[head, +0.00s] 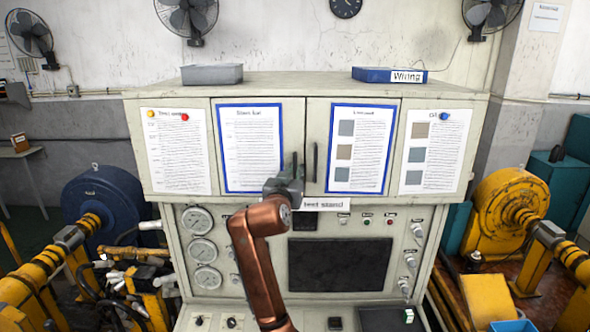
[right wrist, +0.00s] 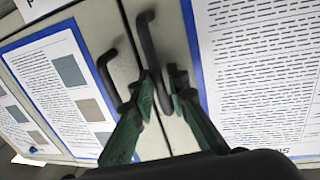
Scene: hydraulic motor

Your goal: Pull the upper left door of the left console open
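The console's upper left door (head: 285,199) is closed and carries a blue-framed text sheet. Its dark upright handle (head: 295,163) is at the door's right edge; in the right wrist view that handle (right wrist: 148,40) runs down between my green fingers. My right gripper (head: 291,176) comes up from below on a copper-coloured arm and covers the handle's lower part. In the right wrist view its fingertips (right wrist: 163,78) sit close together on both sides of the handle and look shut on it. My left gripper is not in view.
The neighbouring right door (head: 322,120) is closed; its handle (head: 315,162) stands very close, just right of my gripper. Gauges (head: 202,250) and a dark screen (head: 338,265) lie below the doors. A grey tray (head: 212,74) and blue binder (head: 388,75) rest on top.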

